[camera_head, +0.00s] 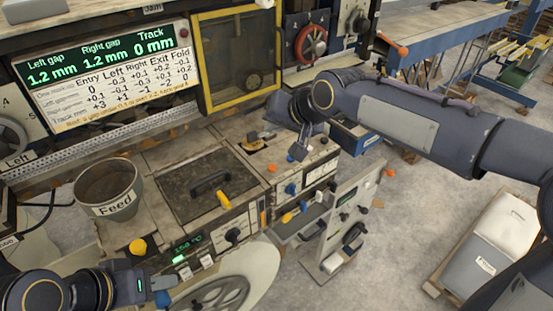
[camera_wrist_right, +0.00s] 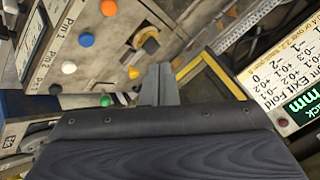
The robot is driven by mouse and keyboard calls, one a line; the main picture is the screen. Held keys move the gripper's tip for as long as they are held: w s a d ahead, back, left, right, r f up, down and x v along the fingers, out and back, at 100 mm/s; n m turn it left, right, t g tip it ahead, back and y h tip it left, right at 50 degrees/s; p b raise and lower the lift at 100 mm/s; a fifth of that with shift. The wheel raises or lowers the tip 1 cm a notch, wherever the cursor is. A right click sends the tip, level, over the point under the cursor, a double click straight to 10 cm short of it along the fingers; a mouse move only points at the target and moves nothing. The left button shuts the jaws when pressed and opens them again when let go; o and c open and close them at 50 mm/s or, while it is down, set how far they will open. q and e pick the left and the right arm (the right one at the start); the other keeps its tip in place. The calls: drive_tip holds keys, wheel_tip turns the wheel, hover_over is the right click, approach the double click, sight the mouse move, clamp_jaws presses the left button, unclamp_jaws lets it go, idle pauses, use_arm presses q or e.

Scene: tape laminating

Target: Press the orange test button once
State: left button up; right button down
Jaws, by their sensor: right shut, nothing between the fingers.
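A round orange button (camera_head: 271,167) sits on top of the pin panel in the head view, near a blue knob (camera_head: 290,188). An orange round top also shows at the upper edge of the right wrist view (camera_wrist_right: 109,8); I cannot read a test label on it. My right gripper (camera_head: 298,152) is shut and empty, above the panel and right of the orange button, apart from it. In the right wrist view its closed fingers (camera_wrist_right: 158,85) point at the panel. My left gripper (camera_head: 162,290) is low at the left; its finger opening is unclear.
A green display (camera_head: 100,62) stands at the back left. A Feed bucket (camera_head: 108,188) and a yellow knob (camera_head: 137,247) are near my left arm. A yellow frame (camera_head: 238,60) stands behind.

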sight(272, 168)
drive_tip(key=shift+s, duration=0.1)
wheel_tip(272, 168, down, 9)
drive_tip(key=b, duration=0.7)
drive_tip(key=shift+r, duration=0.1)
idle(1.9)
drive_tip(key=shift+f+b, duration=0.35)
drive_tip(key=shift+f, duration=0.05)
drive_tip(key=shift+f+b, duration=0.5)
drive_tip(key=shift+f, duration=0.1)
idle(0.5)
drive_tip(key=shift+r, duration=0.1)
drive_tip(key=shift+r+p, duration=0.75)
drive_tip(key=shift+r, duration=0.15)
drive_tip(key=shift+r, duration=0.15)
